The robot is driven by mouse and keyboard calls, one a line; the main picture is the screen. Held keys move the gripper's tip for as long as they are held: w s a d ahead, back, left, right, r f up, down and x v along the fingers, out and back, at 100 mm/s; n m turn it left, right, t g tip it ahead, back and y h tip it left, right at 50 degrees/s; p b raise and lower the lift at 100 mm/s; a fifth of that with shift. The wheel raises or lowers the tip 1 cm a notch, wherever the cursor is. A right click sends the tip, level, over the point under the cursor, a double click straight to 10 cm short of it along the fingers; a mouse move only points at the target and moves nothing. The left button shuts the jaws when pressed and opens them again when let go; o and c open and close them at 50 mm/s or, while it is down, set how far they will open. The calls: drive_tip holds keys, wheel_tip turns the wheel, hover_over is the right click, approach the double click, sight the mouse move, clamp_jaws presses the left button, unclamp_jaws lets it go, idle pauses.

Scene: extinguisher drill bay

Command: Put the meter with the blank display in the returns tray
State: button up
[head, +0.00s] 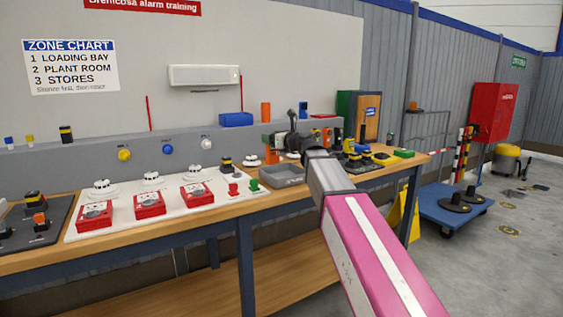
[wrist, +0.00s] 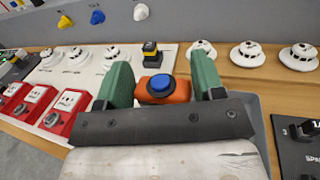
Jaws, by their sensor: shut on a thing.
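My gripper (wrist: 161,68) has green fingers and is shut on an orange device with a blue round top (wrist: 160,86), held upright between them. The device's display is hidden from the wrist camera, so I cannot tell whether it is blank. In the head view my gripper (head: 278,143) is above the bench, behind a shallow grey tray (head: 284,181). The tray's edge shows at the right of my gripper in the wrist view (wrist: 263,135). No label on it is readable.
Red call points (head: 149,205) and white detectors stand on a white board left of the tray. Several white detectors (wrist: 248,54) stand behind my gripper. A dark mat (wrist: 297,152) lies at the right, and another dark mat (head: 30,243) with devices lies at far left.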

drive_tip(key=w+d+f, duration=0.4)
drive_tip(key=w+f, duration=0.3)
drive_tip(key=f, duration=0.1)
drive_tip(key=shift+f, duration=0.4)
drive_tip(key=o, duration=1.3)
drive_tip(key=shift+f, duration=0.1)
drive_tip(key=v, duration=1.2)
